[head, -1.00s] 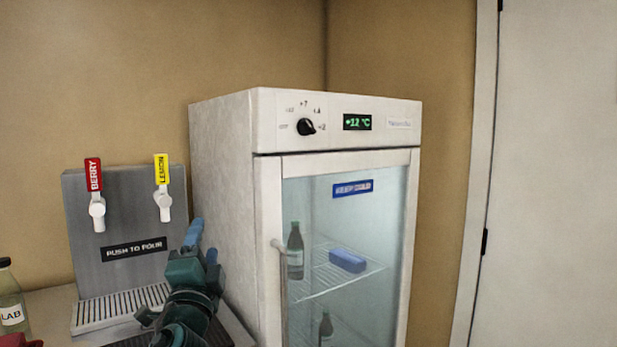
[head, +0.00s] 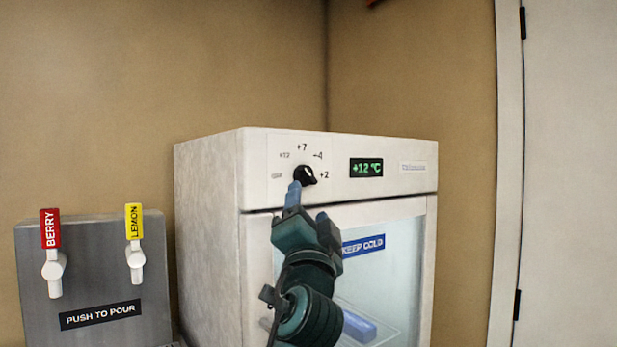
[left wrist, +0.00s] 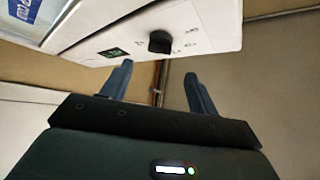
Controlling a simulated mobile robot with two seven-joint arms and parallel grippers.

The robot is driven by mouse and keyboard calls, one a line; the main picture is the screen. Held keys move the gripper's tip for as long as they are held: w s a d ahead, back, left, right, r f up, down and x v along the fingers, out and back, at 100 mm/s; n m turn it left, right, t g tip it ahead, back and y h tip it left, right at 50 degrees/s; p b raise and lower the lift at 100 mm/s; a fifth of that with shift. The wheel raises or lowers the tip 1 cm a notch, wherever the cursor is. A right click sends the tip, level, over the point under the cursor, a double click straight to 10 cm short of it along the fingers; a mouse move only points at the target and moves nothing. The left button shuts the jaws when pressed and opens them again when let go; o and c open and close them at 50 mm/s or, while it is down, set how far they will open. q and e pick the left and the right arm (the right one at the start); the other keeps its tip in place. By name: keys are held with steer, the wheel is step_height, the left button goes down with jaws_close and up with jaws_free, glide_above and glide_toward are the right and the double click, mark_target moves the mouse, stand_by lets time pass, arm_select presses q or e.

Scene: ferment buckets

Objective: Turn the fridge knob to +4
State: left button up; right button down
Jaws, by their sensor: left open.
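The black fridge knob (head: 305,175) is on the white panel at the top front of the fridge (head: 210,220). Marks +12, +7, +4 and +2 are printed around it, with one more label at its left that is hard to read. The green display (head: 366,168) reads +12 °C. My left gripper (head: 296,190) is just below the knob, its fingertips overlapping the knob's lower left edge. In the left wrist view the knob (left wrist: 160,42) lies ahead, between and beyond the two open, empty fingers (left wrist: 158,82). My right gripper is out of view.
A grey drinks dispenser (head: 90,265) with a red BERRY tap (head: 52,250) and a yellow LEMON tap (head: 135,245) stands left of the fridge. The fridge's glass door (head: 400,260) is shut. A white door (head: 565,180) is at the far right.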

mark_target(309, 179)
arm_select(q)
steer(key=p+x, duration=0.1)
steer(key=x, duration=0.7)
steer(key=shift+w+p, duration=0.1)
steer(key=shift+p, duration=0.3)
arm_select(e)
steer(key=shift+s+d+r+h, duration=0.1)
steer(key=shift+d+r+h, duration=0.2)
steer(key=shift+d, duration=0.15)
arm_select(q)
steer(key=shift+c, duration=0.6)
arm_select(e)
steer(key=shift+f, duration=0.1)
